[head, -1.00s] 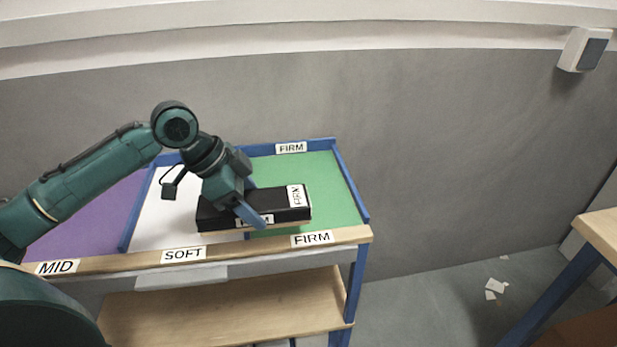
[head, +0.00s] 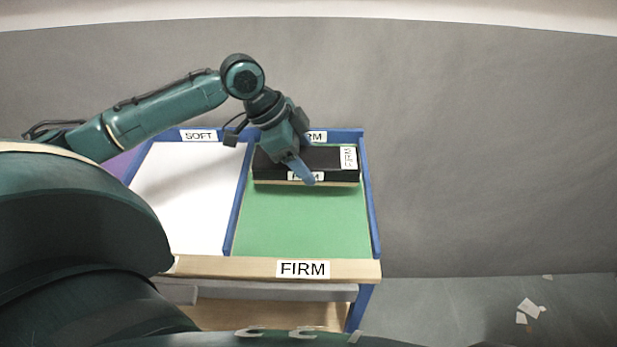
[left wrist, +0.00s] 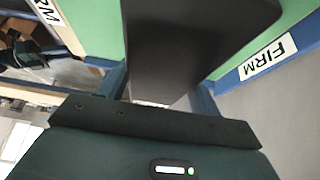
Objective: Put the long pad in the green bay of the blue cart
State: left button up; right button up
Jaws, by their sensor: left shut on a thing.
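The long pad (head: 328,163) is black with a pale underside and white FIRM labels. My left gripper (head: 305,160) is shut on it and holds it level over the far part of the green bay (head: 305,220). A dark shadow lies on the green under its front edge; I cannot tell whether it touches the floor of the bay. The pad also shows in the left wrist view (left wrist: 185,45), between my left fingers. The blue cart (head: 375,215) has a wooden front edge labelled FIRM below the green bay. My right gripper is not in view.
A blue divider (head: 238,205) separates the green bay from the empty white bay (head: 190,195), labelled SOFT. Part of a purple bay (head: 122,162) shows at the left. A grey wall (head: 480,150) stands behind the cart. Paper scraps (head: 528,308) lie on the floor at right.

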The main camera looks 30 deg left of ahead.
pick_arm(q)
notch_tip(320, 180, down, 2)
jog(key=shift+f, duration=0.2)
jog(key=shift+w+f, duration=0.1)
jog(key=shift+f, duration=1.4)
jog(key=o, duration=1.3)
jog(key=shift+f, duration=0.1)
jog(key=v, duration=1.2)
jog(key=shift+d, duration=0.1)
